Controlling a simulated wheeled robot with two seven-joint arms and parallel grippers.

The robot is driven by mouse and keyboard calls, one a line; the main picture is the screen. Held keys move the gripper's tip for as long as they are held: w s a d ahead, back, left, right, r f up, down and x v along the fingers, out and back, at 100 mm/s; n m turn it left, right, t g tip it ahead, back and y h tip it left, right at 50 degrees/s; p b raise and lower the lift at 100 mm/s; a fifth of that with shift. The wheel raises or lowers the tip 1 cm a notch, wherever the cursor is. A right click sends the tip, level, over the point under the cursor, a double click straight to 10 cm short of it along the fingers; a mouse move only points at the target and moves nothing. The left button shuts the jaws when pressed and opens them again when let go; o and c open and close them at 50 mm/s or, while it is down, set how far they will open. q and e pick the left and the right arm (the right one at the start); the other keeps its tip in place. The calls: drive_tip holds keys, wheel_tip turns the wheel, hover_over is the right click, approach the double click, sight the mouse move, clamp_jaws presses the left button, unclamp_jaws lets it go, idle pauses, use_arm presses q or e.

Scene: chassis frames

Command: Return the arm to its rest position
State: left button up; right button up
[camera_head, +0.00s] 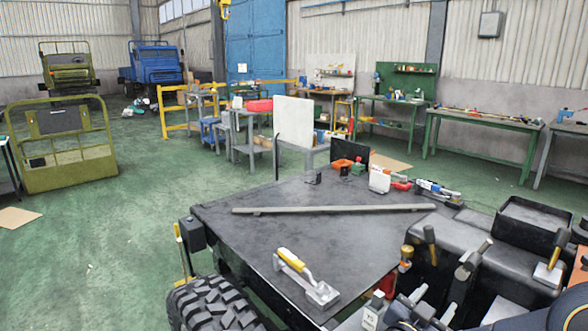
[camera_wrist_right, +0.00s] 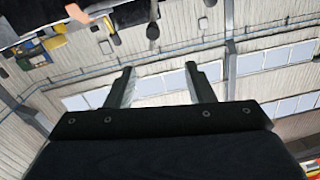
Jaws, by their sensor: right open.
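My right gripper (camera_wrist_right: 159,68) shows in the right wrist view. Its two grey fingers stand apart in front of the dark palm, with nothing between them, so it is open and empty. Behind the fingers are the pale corrugated wall and windows, seen at a tilt. In the head view, dark and grey parts crowd the lower right corner, and I cannot clearly make out the fingers there. My left gripper is not in view.
A black chassis top (camera_head: 340,235) carries a long grey bar (camera_head: 330,209) and a yellow-handled tool (camera_head: 300,277). A tyre (camera_head: 215,305) is at its lower left. A black tray (camera_head: 535,218) lies right. Workbenches line the back wall. Green floor (camera_head: 130,230) at left is mostly clear.

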drive_tip(key=s+a+r+n+t+y+p, duration=0.1)
drive_tip(key=s+a+r+n+y+p, duration=0.4)
drive_tip(key=y, duration=1.1)
drive_tip(key=s+a+f+n+g, duration=0.1)
drive_tip(key=s+f+n+g, duration=0.1)
drive_tip(key=s, duration=0.8)
drive_tip(key=s+a+f+n+g, duration=0.1)
drive_tip(key=s+f+n+g, duration=0.1)
drive_tip(key=s+g, duration=0.3)
drive_tip(key=s+f, duration=0.1)
drive_tip(key=s, duration=0.3)
drive_tip(key=shift+s+g+y, duration=0.3)
drive_tip(key=shift+s+y, duration=0.1)
drive_tip(key=shift+f+n, duration=0.1)
drive_tip(key=shift+n, duration=0.2)
drive_tip(key=shift+c, duration=0.3)
